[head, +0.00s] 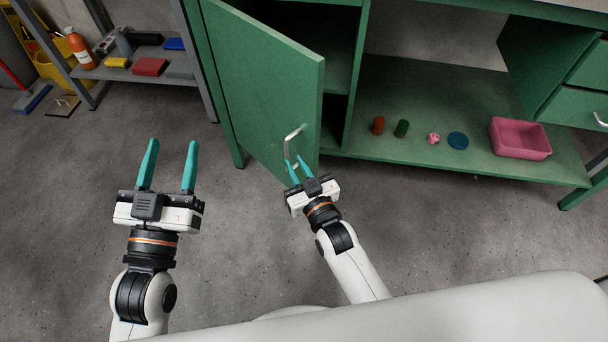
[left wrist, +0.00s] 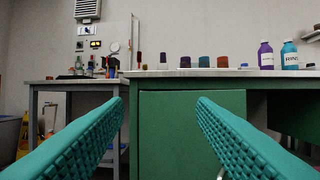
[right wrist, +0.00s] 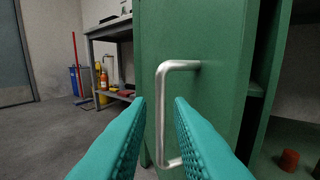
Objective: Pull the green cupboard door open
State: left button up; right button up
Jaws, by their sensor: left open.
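The green cupboard door (head: 265,95) stands partly open, its free edge swung out towards me and the dark inside showing to its right. A silver bar handle (head: 292,143) is near the free edge; it is upright in the right wrist view (right wrist: 161,115). My right gripper (head: 297,164) is at the handle, fingers partly apart. The bar shows between the fingertips with a small gap on each side; I cannot tell whether it is between them or just beyond. My left gripper (head: 170,152) is open and empty, left of the door, and touches nothing.
The cupboard's lower shelf (head: 400,165) holds a pink bin (head: 520,138), a blue disc (head: 458,140) and small cylinders. A grey rack (head: 190,65) with bottles and boxes stands at the left. The floor before the door is clear.

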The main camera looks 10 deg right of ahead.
pick_arm(q)
jog(key=f+g, duration=0.2)
jog(key=f+y, duration=0.1)
jog(key=f, duration=0.1)
jog(key=shift+w+a+g+p, duration=0.15)
jog(key=shift+a+g+p, duration=0.1)
jog(key=shift+g+p, duration=0.15)
pick_arm(e)
jog(key=v, duration=0.4)
